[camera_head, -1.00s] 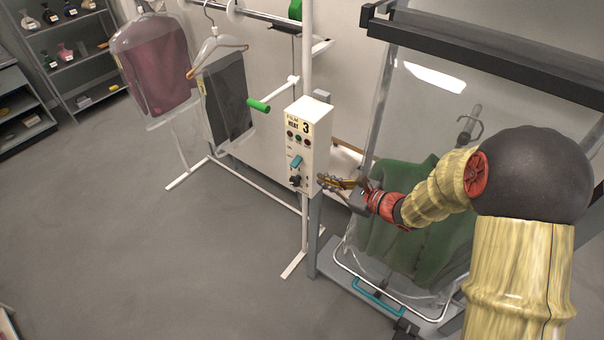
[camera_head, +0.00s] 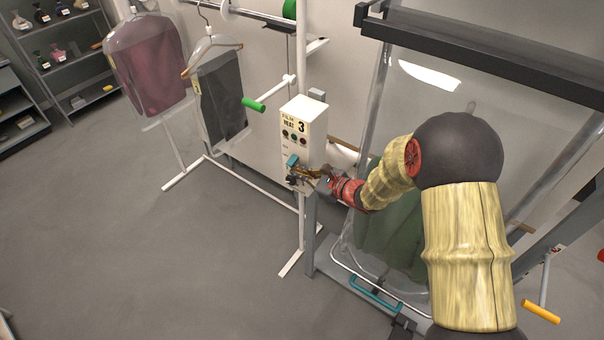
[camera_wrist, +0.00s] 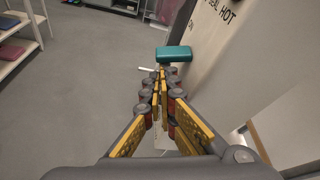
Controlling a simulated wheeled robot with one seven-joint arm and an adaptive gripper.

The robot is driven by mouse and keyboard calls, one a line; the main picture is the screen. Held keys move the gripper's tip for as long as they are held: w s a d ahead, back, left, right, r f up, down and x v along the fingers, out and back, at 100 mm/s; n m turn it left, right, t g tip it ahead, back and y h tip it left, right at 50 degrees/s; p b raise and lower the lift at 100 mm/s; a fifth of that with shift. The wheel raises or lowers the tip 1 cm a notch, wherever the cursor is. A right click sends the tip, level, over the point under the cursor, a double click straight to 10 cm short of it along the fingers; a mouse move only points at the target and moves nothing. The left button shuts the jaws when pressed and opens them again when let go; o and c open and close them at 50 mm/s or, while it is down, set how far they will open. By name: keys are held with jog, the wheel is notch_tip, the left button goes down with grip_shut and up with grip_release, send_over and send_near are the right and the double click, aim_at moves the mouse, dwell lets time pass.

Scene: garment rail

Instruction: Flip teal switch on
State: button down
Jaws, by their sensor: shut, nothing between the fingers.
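The teal switch (camera_head: 292,160) sits on the front of a white control box (camera_head: 306,113) labelled "FILM HEAT 3". In the wrist view the teal switch (camera_wrist: 174,54) stands out from the panel, just beyond my fingertips. My gripper (camera_head: 296,174) is shut and empty, in front of the box's lower part, just below the switch. In the wrist view my gripper's fingertips (camera_wrist: 160,70) lie close under the switch's lower left edge. I cannot tell whether they touch it. The fingers partly hide the lower panel and its dark knob.
A green-handled crank (camera_head: 254,104) projects left of the box. Bagged garments (camera_head: 147,62) hang on the white rail at left. A clear-film frame with a teal handle (camera_head: 376,297) stands right of the box. Grey floor at left is open.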

jog(key=shift+s+a+r+m+p, duration=0.15)
jog(key=shift+r+m+p, duration=0.1)
jog(key=shift+m+p, duration=0.25)
dwell(0.4)
jog(key=m+g+p, duration=0.1)
jog(key=r+m+g+y+p, duration=0.1)
jog(key=m+p, duration=0.1)
jog(key=shift+s+a+r, duration=0.15)
jog(key=shift+s+a, duration=0.05)
jog(key=shift+s, duration=0.15)
jog(key=shift+r, duration=0.2)
